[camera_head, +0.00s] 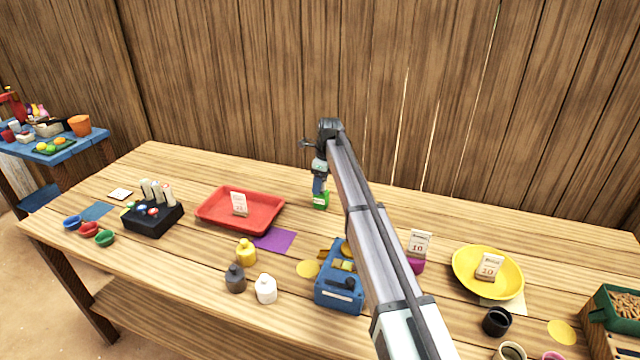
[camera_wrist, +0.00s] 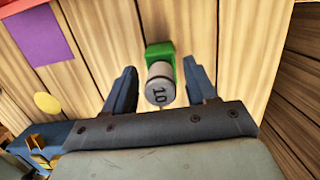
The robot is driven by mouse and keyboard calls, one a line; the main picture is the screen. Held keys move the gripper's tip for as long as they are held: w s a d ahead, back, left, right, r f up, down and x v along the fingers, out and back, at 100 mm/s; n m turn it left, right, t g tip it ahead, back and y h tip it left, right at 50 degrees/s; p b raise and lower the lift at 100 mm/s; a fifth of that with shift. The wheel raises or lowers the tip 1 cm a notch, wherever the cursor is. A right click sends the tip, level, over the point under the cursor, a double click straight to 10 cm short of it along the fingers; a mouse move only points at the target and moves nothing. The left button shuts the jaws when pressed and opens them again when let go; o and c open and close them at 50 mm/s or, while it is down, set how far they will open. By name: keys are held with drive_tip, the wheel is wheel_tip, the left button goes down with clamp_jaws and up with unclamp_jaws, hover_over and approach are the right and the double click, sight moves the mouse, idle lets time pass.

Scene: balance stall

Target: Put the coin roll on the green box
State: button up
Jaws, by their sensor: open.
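The coin roll (camera_wrist: 160,86) is a pale grey cylinder marked 10 on its near end. In the wrist view it lies between the two blue fingers of my gripper (camera_wrist: 160,68), with a visible gap on each side. The green box (camera_wrist: 158,50) is just beyond it, partly covered by the roll, which appears to rest on it; the contact is hidden. In the head view the green box (camera_head: 321,203) stands on the table at the back middle, and my gripper (camera_head: 320,184) is right above it, open. The coin roll is not clearly made out there.
A red tray (camera_head: 212,217) and purple mat (camera_head: 274,240) lie left of the box. A blue device (camera_head: 338,297) and small bottles (camera_head: 246,252) stand in front. A yellow plate (camera_head: 467,284) is at right. The wooden wall rises behind.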

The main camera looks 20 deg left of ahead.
sight(325, 192)
wheel_tip(325, 192, up, 12)
drive_tip(key=d, duration=0.1)
drive_tip(key=shift+d, duration=0.4)
drive_tip(key=shift+f, duration=0.1)
